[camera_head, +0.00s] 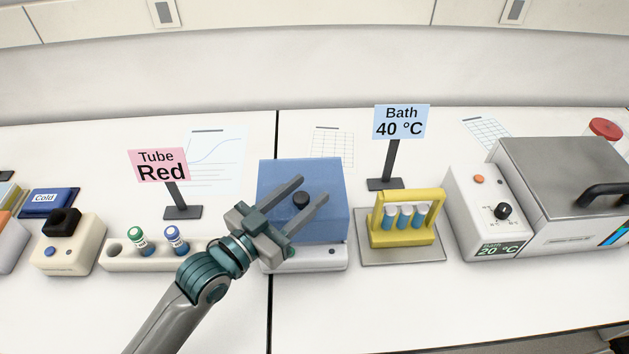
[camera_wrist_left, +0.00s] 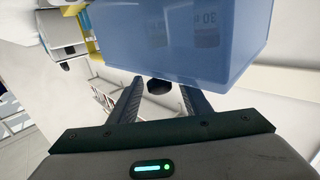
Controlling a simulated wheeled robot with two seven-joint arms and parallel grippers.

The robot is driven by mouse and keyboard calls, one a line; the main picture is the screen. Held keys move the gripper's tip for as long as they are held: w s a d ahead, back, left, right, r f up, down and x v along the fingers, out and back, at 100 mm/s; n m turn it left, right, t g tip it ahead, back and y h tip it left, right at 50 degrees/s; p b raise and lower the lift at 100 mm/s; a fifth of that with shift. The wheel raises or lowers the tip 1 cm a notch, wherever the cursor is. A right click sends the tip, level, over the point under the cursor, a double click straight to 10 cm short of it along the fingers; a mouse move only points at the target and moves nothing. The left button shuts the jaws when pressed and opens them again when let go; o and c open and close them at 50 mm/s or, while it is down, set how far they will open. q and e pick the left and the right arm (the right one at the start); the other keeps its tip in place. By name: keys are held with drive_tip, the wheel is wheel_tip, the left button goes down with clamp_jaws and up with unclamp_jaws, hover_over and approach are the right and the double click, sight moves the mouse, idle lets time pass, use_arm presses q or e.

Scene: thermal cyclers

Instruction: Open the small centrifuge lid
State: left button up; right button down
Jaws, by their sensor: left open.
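The small centrifuge (camera_head: 316,261) has a white base and a translucent blue lid (camera_head: 327,177) with a dark round knob (camera_head: 300,200). The lid looks closed over the base. My left gripper (camera_head: 308,189) is open in front of the lid, its two fingers on either side of the knob. In the left wrist view, the blue lid (camera_wrist_left: 185,45) fills the upper middle and the dark knob (camera_wrist_left: 159,87) shows between the open fingers (camera_wrist_left: 160,95). I cannot tell whether the fingers touch the knob. My right gripper is not in view.
A yellow rack (camera_head: 405,233) with blue-filled tubes stands to the right, beside a water bath (camera_head: 560,180). A white tube holder (camera_head: 120,257) with two tubes is on the left. Signs reading "Tube Red" (camera_head: 159,165) and "Bath 40 °C" (camera_head: 401,122) stand behind.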

sight(314, 195)
use_arm(q)
drive_tip(key=shift+x, duration=1.7)
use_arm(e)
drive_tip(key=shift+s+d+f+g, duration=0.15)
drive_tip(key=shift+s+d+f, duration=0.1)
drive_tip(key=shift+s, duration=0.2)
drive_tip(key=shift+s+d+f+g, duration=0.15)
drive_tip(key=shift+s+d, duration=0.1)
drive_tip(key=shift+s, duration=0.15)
use_arm(q)
drive_tip(key=shift+c, duration=0.4)
clamp_jaws()
drive_tip(key=shift+r+p, duration=0.1)
drive_tip(key=shift+p, duration=0.2)
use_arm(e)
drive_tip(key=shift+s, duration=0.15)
